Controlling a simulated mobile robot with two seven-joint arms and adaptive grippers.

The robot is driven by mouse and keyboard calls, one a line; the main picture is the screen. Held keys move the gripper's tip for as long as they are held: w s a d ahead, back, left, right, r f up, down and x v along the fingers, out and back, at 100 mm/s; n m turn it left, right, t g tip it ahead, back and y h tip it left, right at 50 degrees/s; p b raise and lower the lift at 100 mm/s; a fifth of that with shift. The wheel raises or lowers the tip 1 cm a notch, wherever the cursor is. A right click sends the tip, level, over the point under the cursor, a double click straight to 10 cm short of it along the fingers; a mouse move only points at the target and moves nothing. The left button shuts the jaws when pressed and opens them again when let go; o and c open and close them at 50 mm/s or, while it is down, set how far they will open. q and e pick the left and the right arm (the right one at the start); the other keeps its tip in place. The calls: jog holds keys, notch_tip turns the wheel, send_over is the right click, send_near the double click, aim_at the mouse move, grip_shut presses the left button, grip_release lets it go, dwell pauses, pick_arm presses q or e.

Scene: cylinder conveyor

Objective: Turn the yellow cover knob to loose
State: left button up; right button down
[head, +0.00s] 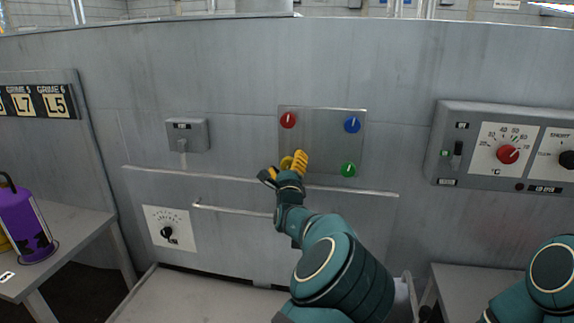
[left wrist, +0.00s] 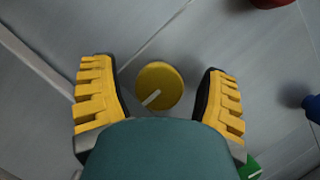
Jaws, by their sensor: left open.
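The yellow cover knob (left wrist: 160,84) is round, with a white pointer line toward the lower left of the left wrist view. My left gripper (left wrist: 163,72) is open, with one yellow ridged finger on each side of the knob and a gap to both. In the head view my left gripper (head: 283,168) is at the lower left corner of the square plate (head: 322,140) on the grey cover. There the gripper largely hides the knob, and I cannot clearly tell it from the yellow fingers. My right gripper is out of view.
The plate also carries a red knob (head: 288,120), a blue knob (head: 352,125) and a green knob (head: 348,170). A long handle bar (head: 235,209) runs below. A control box (head: 505,148) is at the right. A purple lantern (head: 24,222) stands on the left table.

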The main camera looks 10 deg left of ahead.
pick_arm(q)
jog(key=c, duration=1.2)
